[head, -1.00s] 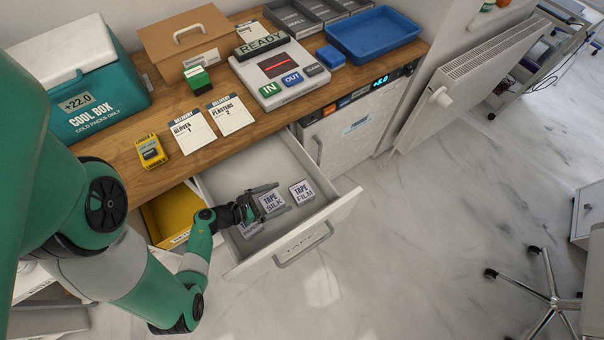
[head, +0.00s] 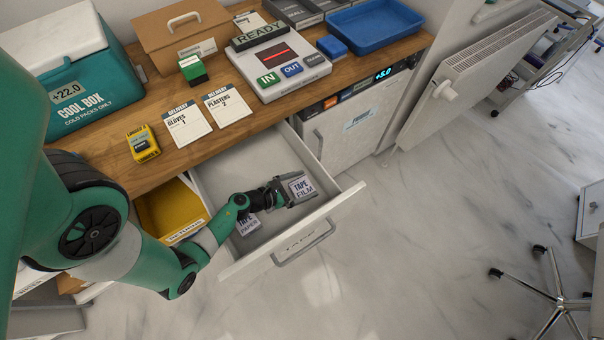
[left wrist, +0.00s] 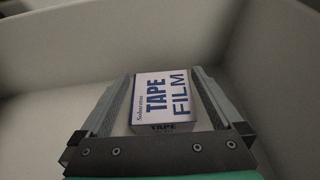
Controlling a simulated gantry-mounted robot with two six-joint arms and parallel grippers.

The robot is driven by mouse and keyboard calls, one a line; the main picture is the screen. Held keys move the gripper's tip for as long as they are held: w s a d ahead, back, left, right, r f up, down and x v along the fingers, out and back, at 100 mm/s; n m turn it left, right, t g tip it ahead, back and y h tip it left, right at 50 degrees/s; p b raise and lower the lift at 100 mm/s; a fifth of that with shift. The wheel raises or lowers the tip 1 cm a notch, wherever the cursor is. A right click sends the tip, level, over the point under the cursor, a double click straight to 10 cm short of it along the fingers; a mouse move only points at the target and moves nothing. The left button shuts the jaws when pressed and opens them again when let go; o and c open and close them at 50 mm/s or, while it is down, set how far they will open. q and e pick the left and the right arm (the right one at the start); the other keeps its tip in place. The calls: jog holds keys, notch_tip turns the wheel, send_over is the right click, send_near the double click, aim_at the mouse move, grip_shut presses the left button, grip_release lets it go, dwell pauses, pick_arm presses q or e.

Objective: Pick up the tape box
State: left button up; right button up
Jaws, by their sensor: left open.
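The white "TAPE FILM" box (head: 301,187) lies in the open drawer (head: 232,168), towards its right end. My left gripper (head: 303,189) is open, with its fingers on either side of this box. In the left wrist view the film box (left wrist: 162,100) lies between the two fingers, its printed top facing me. The "TAPE PAPER" box (head: 248,225) lies further left in the drawer, partly covered by my arm. The silk tape box is hidden now. My right gripper is out of view.
The drawer's front wall with its handle (head: 304,245) is close to my gripper. A yellow bin (head: 170,212) stands left of the drawer. The wooden counter (head: 115,155) above holds a teal cool box (head: 85,90), delivery cards, a READY scanner pad (head: 278,72) and a blue tray (head: 375,32).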

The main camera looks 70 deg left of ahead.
aim_at(303, 186)
pick_arm(q)
jog(key=c, duration=1.1)
notch_tip(303, 186, up, 10)
jog(key=p, duration=0.7)
jog(key=shift+p, duration=0.4)
